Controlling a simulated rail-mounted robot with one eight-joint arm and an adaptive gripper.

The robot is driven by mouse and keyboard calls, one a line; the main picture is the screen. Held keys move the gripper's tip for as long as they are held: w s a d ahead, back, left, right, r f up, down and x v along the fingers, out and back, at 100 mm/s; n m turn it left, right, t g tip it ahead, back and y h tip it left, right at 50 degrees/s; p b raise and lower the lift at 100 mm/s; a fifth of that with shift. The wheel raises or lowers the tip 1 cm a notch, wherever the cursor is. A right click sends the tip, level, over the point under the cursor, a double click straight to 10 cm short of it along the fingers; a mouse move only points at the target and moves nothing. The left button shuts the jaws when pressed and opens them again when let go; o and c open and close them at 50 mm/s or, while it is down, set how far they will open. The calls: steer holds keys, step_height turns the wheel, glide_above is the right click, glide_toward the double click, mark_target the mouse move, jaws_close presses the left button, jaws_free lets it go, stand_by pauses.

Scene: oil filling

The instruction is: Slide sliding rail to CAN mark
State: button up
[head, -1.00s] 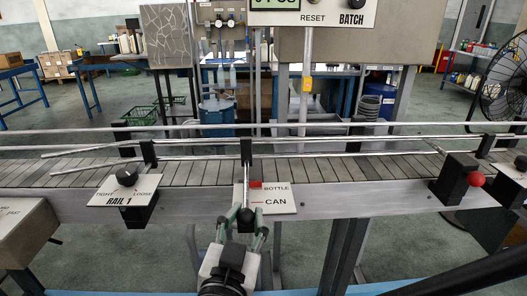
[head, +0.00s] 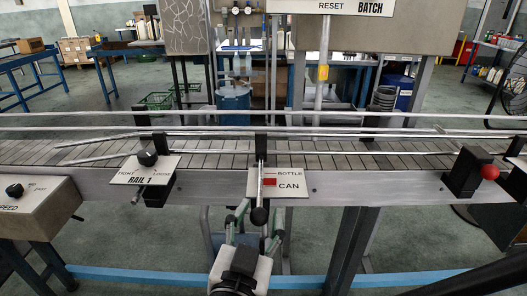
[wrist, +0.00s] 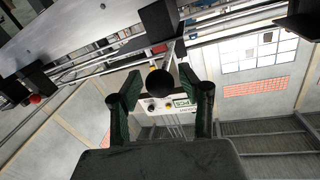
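The sliding rail's rod (head: 261,183) ends in a round black knob (head: 260,216) in front of the marked plate (head: 293,194). Its red pointer (head: 269,182) sits below the BOTTLE line, level with the CAN label, and seems to cover the CAN line. My gripper (head: 258,225) is open just below and in front of the knob. In the wrist view the knob (wrist: 161,82) shows between the spread fingers of my gripper (wrist: 167,88), touching neither.
The RAIL 1 plate with its black knob (head: 148,158) is to the left. A speed box (head: 36,205) stands at far left. A red button (head: 489,172) is at the right. The slatted conveyor (head: 350,162) runs behind.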

steer(key=shift+o, duration=0.4)
steer(key=shift+s+a, duration=0.25)
steer(key=shift+s, duration=0.95)
steer(key=shift+s+a, duration=0.2)
steer(key=shift+s, duration=1.05)
steer(key=shift+s+a, duration=0.25)
steer(key=shift+s, duration=0.95)
